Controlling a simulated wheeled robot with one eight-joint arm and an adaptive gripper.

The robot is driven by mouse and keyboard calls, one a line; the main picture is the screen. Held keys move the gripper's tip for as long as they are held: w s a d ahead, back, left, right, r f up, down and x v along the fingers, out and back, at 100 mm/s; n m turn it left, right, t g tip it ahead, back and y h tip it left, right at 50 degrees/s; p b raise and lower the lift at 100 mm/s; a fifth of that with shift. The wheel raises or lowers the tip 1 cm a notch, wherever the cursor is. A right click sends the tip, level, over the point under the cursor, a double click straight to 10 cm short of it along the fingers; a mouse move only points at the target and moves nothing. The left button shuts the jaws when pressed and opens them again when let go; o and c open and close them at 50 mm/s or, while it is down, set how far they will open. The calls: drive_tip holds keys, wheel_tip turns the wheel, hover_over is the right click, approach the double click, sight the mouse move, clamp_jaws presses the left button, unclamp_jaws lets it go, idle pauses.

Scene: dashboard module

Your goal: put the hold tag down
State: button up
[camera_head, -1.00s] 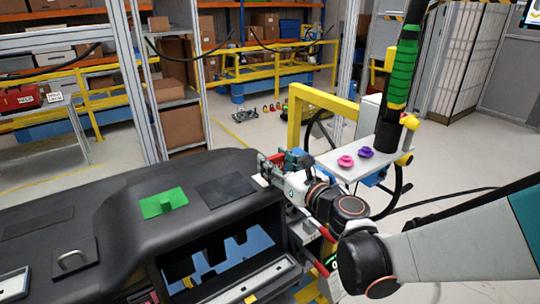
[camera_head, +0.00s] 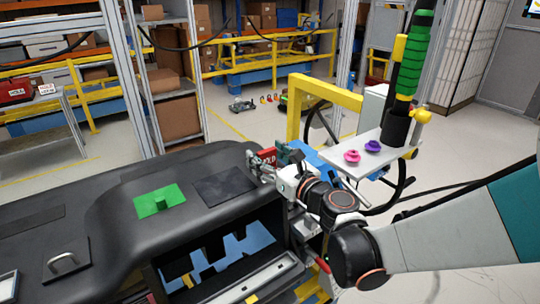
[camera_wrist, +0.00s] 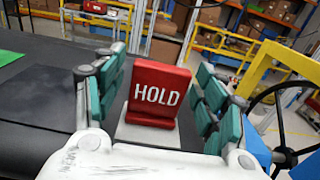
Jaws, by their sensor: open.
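The red hold tag (camera_wrist: 158,92), with white HOLD lettering, stands upright between my gripper's fingers in the wrist view. A light grey or white base shows under it, at the dashboard's (camera_head: 110,205) right end. The fingers of my gripper (camera_wrist: 160,88) are spread to the left and right of the tag, with visible gaps on both sides. In the head view the tag (camera_head: 266,156) is small and partly hidden by my gripper (camera_head: 268,168). I cannot see its lower contact clearly.
A grey shelf plate (camera_head: 349,164) with pink and purple knobs is to the right, beside a yellow frame (camera_head: 294,110). A red box (camera_head: 15,91) sits on the left bench.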

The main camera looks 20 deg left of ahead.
drive_tip(key=shift+r, duration=0.1)
drive_tip(key=shift+s+d, duration=0.15)
drive_tip(key=shift+d, duration=0.15)
drive_tip(key=v, duration=1.1)
drive_tip(key=shift+s+p, duration=0.2)
drive_tip(key=shift+p, duration=0.15)
drive_tip(key=shift+d, duration=0.15)
